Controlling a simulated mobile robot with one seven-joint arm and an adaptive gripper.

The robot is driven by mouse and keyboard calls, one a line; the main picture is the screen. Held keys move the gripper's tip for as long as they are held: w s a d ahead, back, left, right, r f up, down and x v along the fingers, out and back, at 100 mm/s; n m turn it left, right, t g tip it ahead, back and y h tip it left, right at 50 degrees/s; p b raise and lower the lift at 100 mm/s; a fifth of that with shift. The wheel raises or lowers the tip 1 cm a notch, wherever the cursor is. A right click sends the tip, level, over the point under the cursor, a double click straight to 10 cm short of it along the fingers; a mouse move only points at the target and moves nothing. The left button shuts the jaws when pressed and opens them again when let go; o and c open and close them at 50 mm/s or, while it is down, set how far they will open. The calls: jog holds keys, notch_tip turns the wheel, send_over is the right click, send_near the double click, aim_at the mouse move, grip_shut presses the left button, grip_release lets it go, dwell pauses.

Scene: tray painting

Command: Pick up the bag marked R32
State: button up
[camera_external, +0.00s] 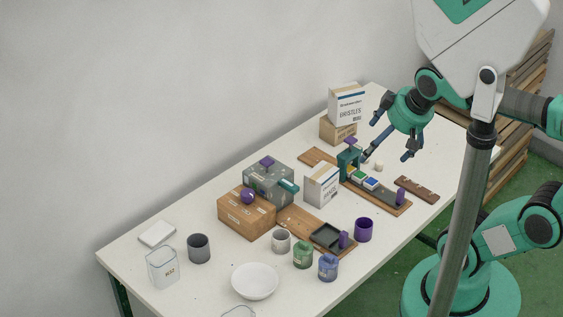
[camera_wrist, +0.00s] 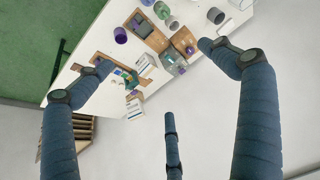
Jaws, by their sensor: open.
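A pale, see-through bag (camera_external: 163,268) with a small dark marking stands upright at the near left end of the table. The marking looks like R32 but is too small to read surely. My gripper (camera_external: 387,138) hangs over the far right part of the table, well away from the bag. Its three blue fingers are spread and hold nothing. In the wrist view my gripper (camera_wrist: 160,76) shows the fingers wide apart with the table beyond them. I cannot make out the bag surely there.
A grey cup (camera_external: 199,248) and a white pad (camera_external: 157,234) are close to the bag. A white bowl (camera_external: 255,281) is to its right. Boxes (camera_external: 246,213), a green press (camera_external: 348,164) and several cups fill the middle. A wall runs along the back.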

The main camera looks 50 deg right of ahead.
jog(key=shift+c, duration=0.4)
jog(key=g+b, duration=0.4)
jog(key=g, duration=0.2)
send_over(160, 251)
jog(key=s+a, duration=0.2)
jog(key=s, duration=0.1)
notch_tip(160, 251, down, 30)
jog(key=shift+f+b, duration=0.6)
jog(key=shift+f, duration=3.6)
